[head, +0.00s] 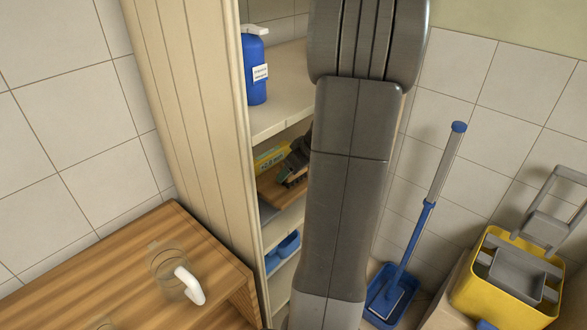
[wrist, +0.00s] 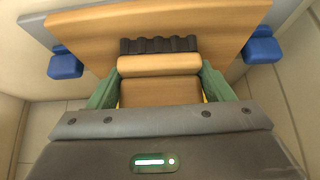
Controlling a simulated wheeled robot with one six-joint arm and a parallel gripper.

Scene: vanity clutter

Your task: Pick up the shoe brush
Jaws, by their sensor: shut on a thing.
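In the wrist view the shoe brush (wrist: 158,65) shows as a light wooden block with a row of dark ridged bristles along its far side. My gripper (wrist: 160,84) is shut on it, with a green finger pad at each side. In the head view my gripper (head: 298,158) is inside the shelf cabinet, mostly hidden behind my arm. Only a small part of it shows, above a brown wooden board, and the brush cannot be made out clearly there. Whether the brush touches the surface below it I cannot tell.
The shelf cabinet (head: 283,123) has a blue pump bottle (head: 255,70) on an upper shelf and a yellow box (head: 269,158) beside my gripper. Blue items (head: 284,251) sit lower. A wooden table (head: 130,270) stands left; a blue-handled dustpan (head: 388,294) and yellow bucket (head: 490,298) stand right.

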